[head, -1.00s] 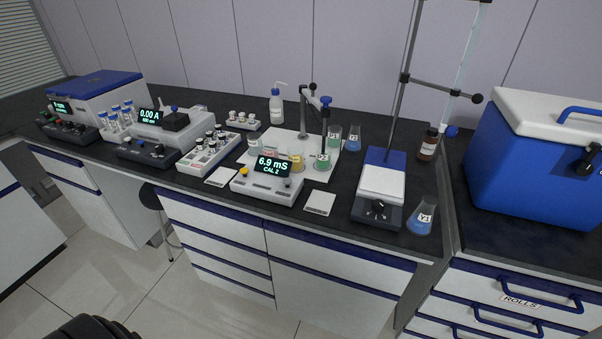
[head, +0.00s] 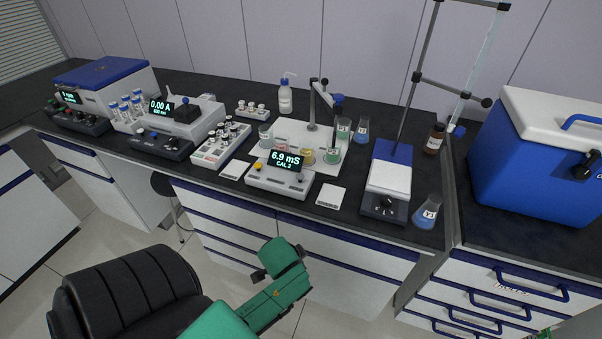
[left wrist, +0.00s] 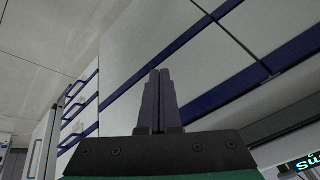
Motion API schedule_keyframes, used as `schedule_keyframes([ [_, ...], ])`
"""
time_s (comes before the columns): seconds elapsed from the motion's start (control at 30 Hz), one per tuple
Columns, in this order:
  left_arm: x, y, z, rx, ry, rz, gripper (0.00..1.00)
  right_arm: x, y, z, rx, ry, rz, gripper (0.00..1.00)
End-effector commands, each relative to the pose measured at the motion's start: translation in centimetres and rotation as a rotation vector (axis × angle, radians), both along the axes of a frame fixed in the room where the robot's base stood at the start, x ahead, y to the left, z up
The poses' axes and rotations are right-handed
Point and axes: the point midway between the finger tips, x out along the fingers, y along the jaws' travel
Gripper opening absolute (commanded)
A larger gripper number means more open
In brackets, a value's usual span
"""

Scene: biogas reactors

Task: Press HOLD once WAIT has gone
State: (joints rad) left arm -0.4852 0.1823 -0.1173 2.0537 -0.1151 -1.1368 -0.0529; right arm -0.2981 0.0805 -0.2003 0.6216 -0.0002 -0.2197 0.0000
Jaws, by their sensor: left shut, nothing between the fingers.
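The display shows upside down and cut off at the lower right of the left wrist view (left wrist: 306,165). My left gripper (left wrist: 158,74) is shut and empty, in front of the drawer fronts. In the head view its green arm is below the bench edge.
White cards (head: 331,196) lie beside the meter. A stirrer (head: 386,185) and a blue flask (head: 427,213) stand to the right, the photometer (head: 175,120) to the left. Beakers, a probe arm and a vial rack (head: 220,146) stand close behind and beside the meter. The blue bench edge runs below.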

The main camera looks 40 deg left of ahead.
Motion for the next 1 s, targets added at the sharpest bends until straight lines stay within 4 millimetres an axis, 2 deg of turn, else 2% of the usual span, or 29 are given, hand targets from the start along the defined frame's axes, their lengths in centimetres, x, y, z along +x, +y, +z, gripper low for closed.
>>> schedule_keyframes([
  [0.03, 1.0, 0.8, 2.3, 0.041, -0.045, -0.019, 0.00, 0.0, -0.1, 0.5, -0.001, 0.000, 0.000, 0.50],
  [0.3, 6.9, 5.1, 13.0, 0.340, -0.321, -0.163, 0.00, -0.1, -0.2, 1.2, -0.002, 0.002, 0.000, 0.50],
  [0.43, 9.7, 6.3, 18.4, 0.523, -0.461, -0.264, 0.00, -0.1, -0.2, 1.4, -0.002, 0.002, 0.000, 0.50],
  [0.57, 12.3, 6.6, 24.3, 0.745, -0.606, -0.401, 0.00, -0.1, -0.2, 1.6, -0.003, 0.003, 0.000, 0.50],
  [0.73, 15.1, 4.8, 32.0, 1.109, -0.786, -0.656, 0.00, -0.2, -0.1, 1.7, -0.002, 0.004, 0.000, 0.50],
  [0.8, 16.0, 3.0, 34.8, 1.299, -0.851, -0.809, 0.00, -0.2, -0.1, 1.8, -0.002, 0.004, 0.000, 0.50],
  [0.87, 16.7, 1.0, 36.8, 1.500, -0.893, -0.989, 0.00, -0.2, -0.1, 1.8, -0.002, 0.005, 0.000, 0.50],
  [0.93, 17.2, -1.7, 37.7, 1.771, -0.902, -1.275, 0.00, -0.3, 0.0, 1.8, -0.001, 0.005, 0.000, 0.50],
  [1.0, 17.5, -3.1, 36.4, 2.002, -0.839, -1.593, 0.00, -0.3, 0.0, 1.8, 0.000, 0.005, -0.001, 0.50],
])
